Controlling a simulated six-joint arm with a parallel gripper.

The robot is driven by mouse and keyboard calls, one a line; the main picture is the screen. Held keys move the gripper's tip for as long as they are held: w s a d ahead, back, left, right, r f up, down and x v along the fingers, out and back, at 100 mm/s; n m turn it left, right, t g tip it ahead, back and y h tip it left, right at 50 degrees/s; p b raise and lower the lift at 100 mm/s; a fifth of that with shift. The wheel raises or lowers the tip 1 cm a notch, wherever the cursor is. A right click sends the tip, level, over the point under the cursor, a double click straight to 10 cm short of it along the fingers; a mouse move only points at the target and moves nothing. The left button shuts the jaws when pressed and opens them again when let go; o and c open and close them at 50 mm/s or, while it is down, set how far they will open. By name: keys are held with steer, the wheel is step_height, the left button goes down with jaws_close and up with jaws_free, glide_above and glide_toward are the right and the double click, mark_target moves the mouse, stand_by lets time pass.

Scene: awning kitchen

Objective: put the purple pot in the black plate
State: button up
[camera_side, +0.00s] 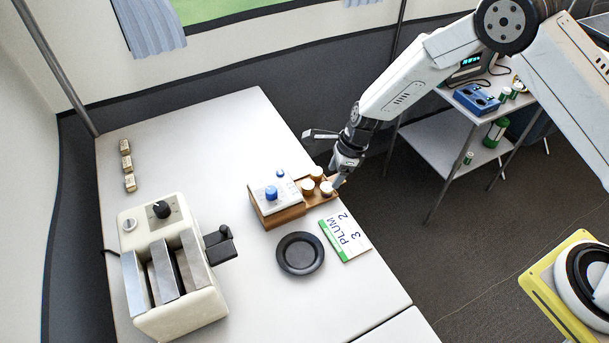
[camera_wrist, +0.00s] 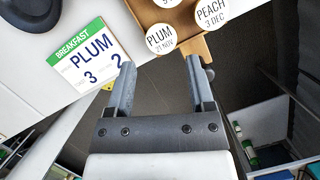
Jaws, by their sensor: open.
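No pot in view looks plainly purple. Several small pots with white lids stand in an open brown tray (camera_side: 334,194); in the side view their sides look orange-brown. In the wrist view one lid (camera_wrist: 160,38) reads "PLUM 21 NOV"; another lid (camera_wrist: 211,12) reads "PEACH 3 DEC", and a third is cut off at the top edge. The round black plate (camera_side: 300,254) lies empty on the table; its edge shows at the wrist view's top left. My gripper (camera_wrist: 162,68) is open and empty, its fingertips close to the PLUM lid, at the tray's right end in the side view.
A box with blue knobs (camera_side: 275,198) adjoins the tray. A cream toaster (camera_side: 175,270) stands left of the plate. Small blocks (camera_side: 127,164) sit at the back left. The table's front is clear.

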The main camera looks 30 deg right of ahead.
mark_target(327, 186)
steer(key=shift+f, duration=0.3)
steer(key=shift+x, duration=2.55)
steer(key=shift+w, duration=0.1)
jaws_close()
steer(key=shift+r, duration=0.15)
